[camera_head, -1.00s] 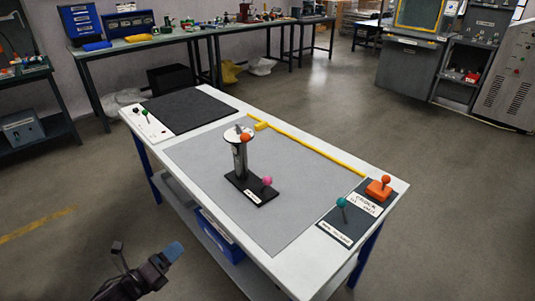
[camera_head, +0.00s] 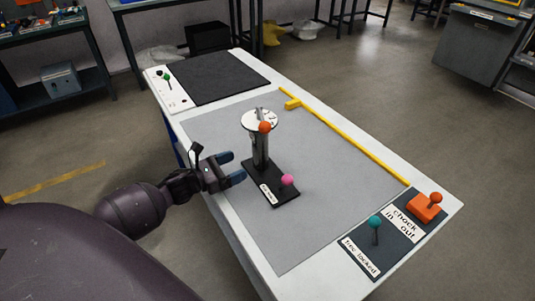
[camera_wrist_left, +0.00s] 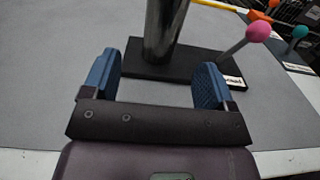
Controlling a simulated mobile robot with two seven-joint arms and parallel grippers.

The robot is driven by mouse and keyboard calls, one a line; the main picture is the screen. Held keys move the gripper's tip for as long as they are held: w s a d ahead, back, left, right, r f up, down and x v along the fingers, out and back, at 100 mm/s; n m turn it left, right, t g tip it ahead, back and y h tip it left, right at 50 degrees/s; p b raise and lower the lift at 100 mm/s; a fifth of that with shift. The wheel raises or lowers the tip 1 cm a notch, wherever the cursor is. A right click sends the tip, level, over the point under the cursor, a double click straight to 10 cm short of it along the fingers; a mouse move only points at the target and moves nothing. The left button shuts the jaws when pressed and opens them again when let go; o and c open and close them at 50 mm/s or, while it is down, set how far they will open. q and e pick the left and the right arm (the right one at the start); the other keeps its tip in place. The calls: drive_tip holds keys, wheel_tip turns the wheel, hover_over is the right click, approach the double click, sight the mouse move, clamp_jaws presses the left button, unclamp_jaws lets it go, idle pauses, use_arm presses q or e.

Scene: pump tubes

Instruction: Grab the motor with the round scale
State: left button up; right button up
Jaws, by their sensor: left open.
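The motor with the round scale (camera_head: 261,152) stands upright on a black base on the grey mat. A pale round disc (camera_head: 253,121) tops its silver column, with an orange ball (camera_head: 265,127) at the disc's edge. A pink ball lever (camera_head: 287,180) rises from the base. My left gripper (camera_head: 233,167) is open and empty, just left of the column, its blue fingers pointing toward it. In the left wrist view, the lower column (camera_wrist_left: 164,30) stands beyond the open fingers (camera_wrist_left: 158,75), apart from them; its top is out of frame. My right gripper is not in view.
The white table (camera_head: 226,220) carries a grey mat (camera_head: 335,190) with free room around the motor. A yellow bar (camera_head: 350,147) runs along the far side. A teal lever (camera_head: 375,222) and an orange lever block (camera_head: 424,207) are at the right end; a black pad (camera_head: 207,78) is at the left.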

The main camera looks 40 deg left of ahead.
sight(260, 154)
use_arm(q)
drive_tip(key=x, duration=0.3)
drive_tip(key=shift+w+d, duration=0.15)
drive_tip(key=shift+r+x, duration=0.15)
drive_tip(key=shift+x, duration=1.25)
drive_tip(key=shift+r+x, duration=0.1)
drive_tip(key=shift+x, duration=1.3)
drive_tip(key=shift+d, duration=0.1)
clamp_jaws()
drive_tip(key=shift+r, duration=0.1)
